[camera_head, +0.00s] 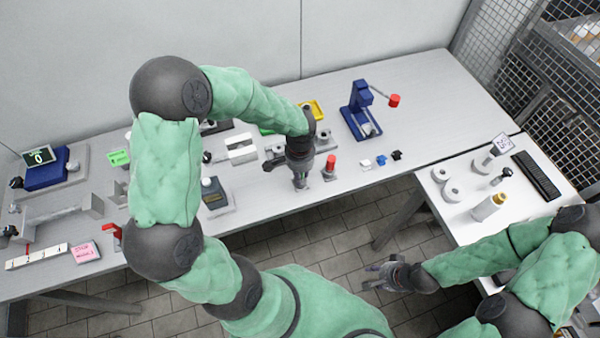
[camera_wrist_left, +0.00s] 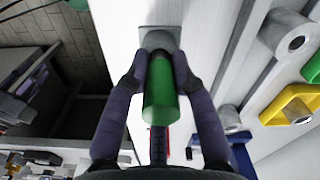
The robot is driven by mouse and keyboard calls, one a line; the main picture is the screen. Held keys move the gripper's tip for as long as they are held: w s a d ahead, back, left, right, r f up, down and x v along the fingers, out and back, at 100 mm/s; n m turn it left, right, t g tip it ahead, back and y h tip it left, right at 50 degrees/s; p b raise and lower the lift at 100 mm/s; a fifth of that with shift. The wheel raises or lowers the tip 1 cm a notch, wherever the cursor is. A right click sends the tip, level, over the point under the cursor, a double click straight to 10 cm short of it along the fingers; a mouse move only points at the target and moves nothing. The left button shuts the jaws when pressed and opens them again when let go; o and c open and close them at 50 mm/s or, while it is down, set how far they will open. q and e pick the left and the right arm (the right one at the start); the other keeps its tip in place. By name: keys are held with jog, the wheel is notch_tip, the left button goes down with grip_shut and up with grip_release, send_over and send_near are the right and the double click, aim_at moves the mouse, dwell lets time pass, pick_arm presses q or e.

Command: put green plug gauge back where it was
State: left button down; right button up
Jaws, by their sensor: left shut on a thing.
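The green plug gauge (camera_wrist_left: 160,92) is between the two fingers of my left gripper (camera_wrist_left: 158,72), which are shut on it. Its grey end (camera_wrist_left: 160,40) is over or at a small grey square plate (camera_wrist_left: 145,33); I cannot tell whether it touches. In the head view my left gripper (camera_head: 301,178) points down at the front of the long table, hiding most of the gauge. A red-topped gauge (camera_head: 331,162) stands just right of it on its own plate. My right gripper (camera_head: 376,274) is empty, its fingers apart, over the floor gap.
A blue press-like device (camera_head: 361,112) with a red knob stands behind and right. Small white, blue and black blocks (camera_head: 381,161) lie to the right. A yellow holder (camera_wrist_left: 292,104) and grey rings (camera_wrist_left: 290,38) are close by. The table's far right is clear.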

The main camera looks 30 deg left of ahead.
pick_arm(q)
jog(key=shift+f, duration=0.15)
jog(key=c, duration=1)
grip_release()
jog(key=shift+c, duration=0.2)
jog(key=shift+r, duration=0.25)
notch_tip(320, 180, up, 12)
jog(key=p, duration=0.3)
